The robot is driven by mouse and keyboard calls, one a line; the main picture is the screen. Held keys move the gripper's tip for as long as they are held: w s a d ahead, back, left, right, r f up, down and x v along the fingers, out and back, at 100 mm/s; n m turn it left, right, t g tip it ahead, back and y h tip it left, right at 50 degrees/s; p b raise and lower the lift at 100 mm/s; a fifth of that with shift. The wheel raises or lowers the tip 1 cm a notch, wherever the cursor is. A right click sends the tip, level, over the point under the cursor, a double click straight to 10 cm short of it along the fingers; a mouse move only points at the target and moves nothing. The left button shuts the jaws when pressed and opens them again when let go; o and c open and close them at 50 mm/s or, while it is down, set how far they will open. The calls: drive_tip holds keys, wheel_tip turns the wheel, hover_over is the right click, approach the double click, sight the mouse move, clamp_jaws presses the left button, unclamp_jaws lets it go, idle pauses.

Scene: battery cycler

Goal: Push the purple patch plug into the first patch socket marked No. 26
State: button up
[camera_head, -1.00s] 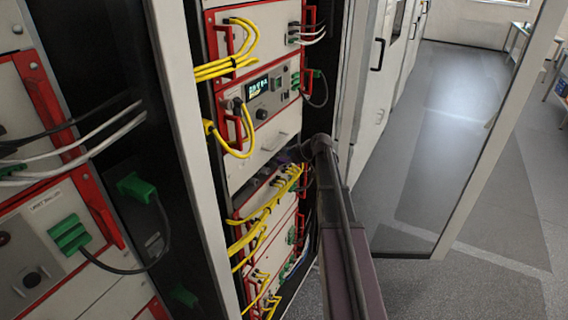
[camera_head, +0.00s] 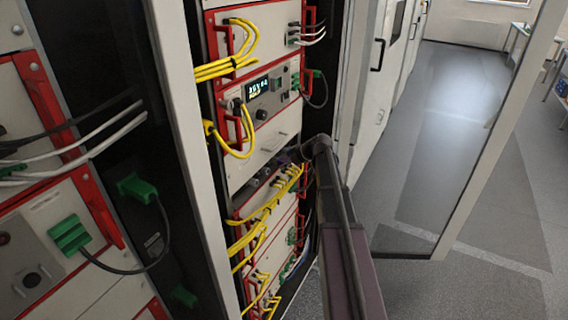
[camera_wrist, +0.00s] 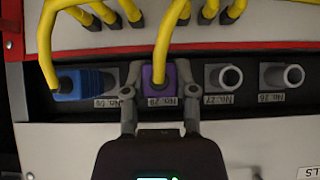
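The purple patch plug (camera_wrist: 171,76), with a yellow cable leading from it, is at the middle of the wrist view. My gripper (camera_wrist: 160,82) has one finger on each side of it, and the fingers appear closed on it. The plug lines up with the socket place beside No. 27; I cannot tell how deep it sits. The socket marked No. 26 (camera_wrist: 284,77) is empty at the right, its label upside down in this view. An empty socket marked No. 27 (camera_wrist: 223,77) lies between. In the head view the purple plug (camera_head: 283,158) is small and partly hidden by my arm.
A blue plug (camera_wrist: 80,84) with a yellow cable sits left of my gripper. Several yellow cables (camera_wrist: 108,12) hang close above the socket row. In the head view, a red handle (camera_head: 233,128) and a cable loop are above my wrist. An open glass door (camera_head: 490,130) stands at the right.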

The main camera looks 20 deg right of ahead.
drive_tip(key=shift+s, duration=0.15)
drive_tip(key=shift+s+d, duration=0.35)
drive_tip(key=shift+s, duration=0.05)
drive_tip(key=shift+s+d, duration=0.1)
drive_tip(key=shift+s+d, duration=0.5)
drive_tip(key=shift+s, duration=0.15)
drive_tip(key=shift+s+d, duration=0.4)
drive_tip(key=shift+s, duration=0.15)
drive_tip(key=shift+s+d, duration=0.45)
drive_tip(key=shift+s, duration=0.1)
drive_tip(key=shift+s+d, duration=0.15)
drive_tip(key=shift+s, duration=0.05)
idle(0.6)
